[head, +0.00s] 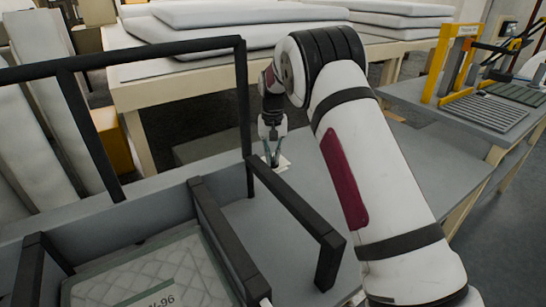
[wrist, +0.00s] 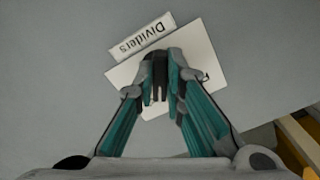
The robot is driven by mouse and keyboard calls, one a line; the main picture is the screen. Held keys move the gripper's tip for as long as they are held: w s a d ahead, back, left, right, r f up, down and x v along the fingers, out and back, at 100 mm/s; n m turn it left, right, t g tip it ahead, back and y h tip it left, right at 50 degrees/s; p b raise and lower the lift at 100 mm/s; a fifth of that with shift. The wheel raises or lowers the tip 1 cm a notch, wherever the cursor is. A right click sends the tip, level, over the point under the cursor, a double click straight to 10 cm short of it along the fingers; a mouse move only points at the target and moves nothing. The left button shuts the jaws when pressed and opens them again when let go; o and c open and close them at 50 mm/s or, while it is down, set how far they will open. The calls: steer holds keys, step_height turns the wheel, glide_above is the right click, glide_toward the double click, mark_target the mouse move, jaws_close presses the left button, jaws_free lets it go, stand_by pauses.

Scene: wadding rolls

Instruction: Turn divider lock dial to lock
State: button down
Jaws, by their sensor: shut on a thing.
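A white plate (wrist: 197,42) lies on the grey surface, with a label reading "Dividers" (wrist: 142,36) along its edge, upside down in the wrist view. A dark dial (wrist: 160,66) sits on the plate. My gripper (wrist: 161,76) has its two fingers closed on the dial from both sides. The fingers hide much of the dial and part of the plate's markings, so I cannot read its setting. In the head view my gripper (head: 271,150) points down at the grey table, and only a pale bit of the plate (head: 283,163) shows.
A black-framed bin (head: 205,215) holding a quilted pack (head: 150,280) marked "-96" stands at front left, close to my arm. White padded slabs (head: 240,15) lie on a table behind. A yellow-framed device (head: 460,60) stands at right. The grey table (head: 225,225) is otherwise mostly bare.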

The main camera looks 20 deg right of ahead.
mark_target(272, 159)
steer(key=shift+m, duration=0.8)
steer(key=c, duration=1.7)
jaws_free()
steer(key=shift+o, duration=0.2)
step_height(272, 159, up, 12)
